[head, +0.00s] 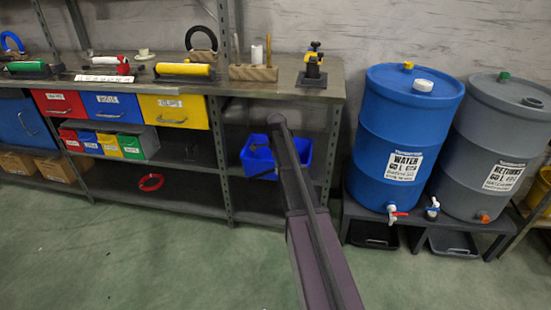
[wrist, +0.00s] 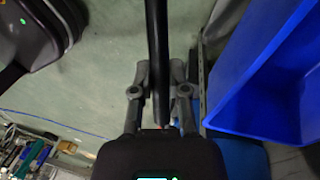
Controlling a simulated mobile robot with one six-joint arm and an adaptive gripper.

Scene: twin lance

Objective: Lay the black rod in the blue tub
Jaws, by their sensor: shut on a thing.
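The black rod (wrist: 157,40) is long, thin and straight. In the wrist view it runs from the top edge down between the two fingers of my gripper (wrist: 161,78), which is shut on it. The blue tub (head: 246,160) is on the shelf under the bench in the head view, partly hidden behind my arm. A large blue tub wall (wrist: 262,75) fills the right of the wrist view, beside the rod and apart from it. In the head view my arm covers the middle, and I cannot clearly make out the gripper or the rod there.
Right of the tub, a blue water barrel (head: 402,140) and a grey barrel (head: 490,145) stand on a low rack. The bench (head: 290,85) with tools is above the tub. Colored drawers and bins are to the left. The green floor in front is clear.

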